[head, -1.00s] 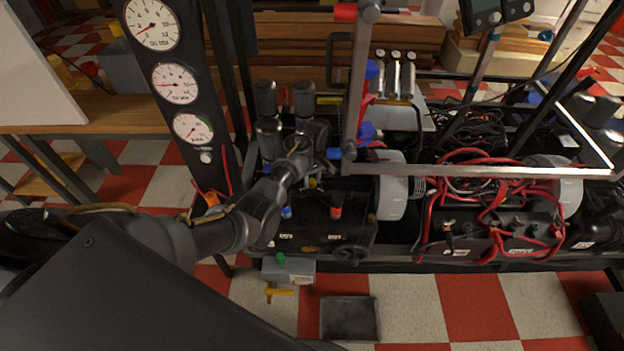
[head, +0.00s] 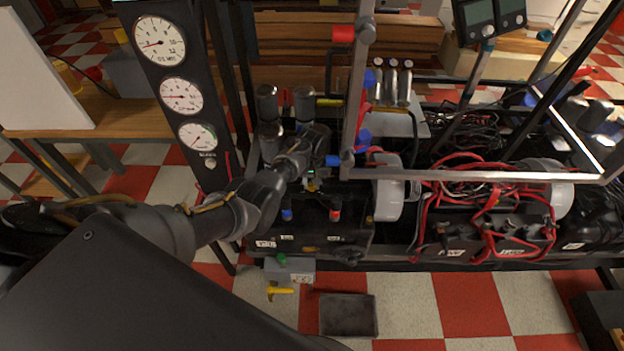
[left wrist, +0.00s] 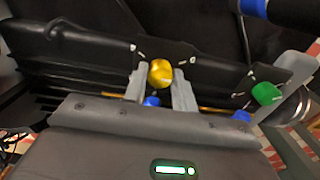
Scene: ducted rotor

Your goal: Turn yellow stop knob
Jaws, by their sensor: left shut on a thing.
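The yellow stop knob (left wrist: 160,73) shows in the left wrist view on a black panel, between the two grey fingers of my left gripper (left wrist: 160,85). The fingers are shut on it from both sides. In the head view my left gripper (head: 312,172) reaches from the left to the black panel (head: 300,238), and the hand largely hides the knob there. My right gripper is not in view.
Near the hand are a blue knob (head: 287,214), a red knob (head: 335,214) and a green knob (left wrist: 266,93). A metal frame (head: 480,175) stands close on the right. Three gauges (head: 181,96) stand at left. A yellow lever (head: 281,293) hangs below the panel.

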